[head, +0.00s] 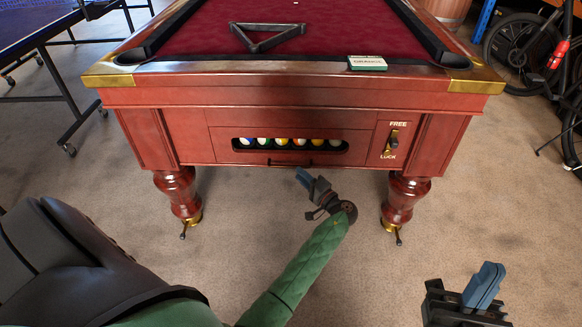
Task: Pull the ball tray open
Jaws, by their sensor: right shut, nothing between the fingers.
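The ball tray (222,147) is a reddish wooden front in the end of the pool table. Several coloured balls (284,142) show in a row through its dark slot. A thin dark handle (290,163) runs along its lower edge. The tray front looks flush with the table end.
The pool table (150,96) has turned legs (178,192) on both sides of the tray. A coin plate (391,141) is right of the tray. A triangle (265,40) and a small box (367,63) lie on top. Carpet (380,280) in front is clear. A bicycle (515,50) stands at right.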

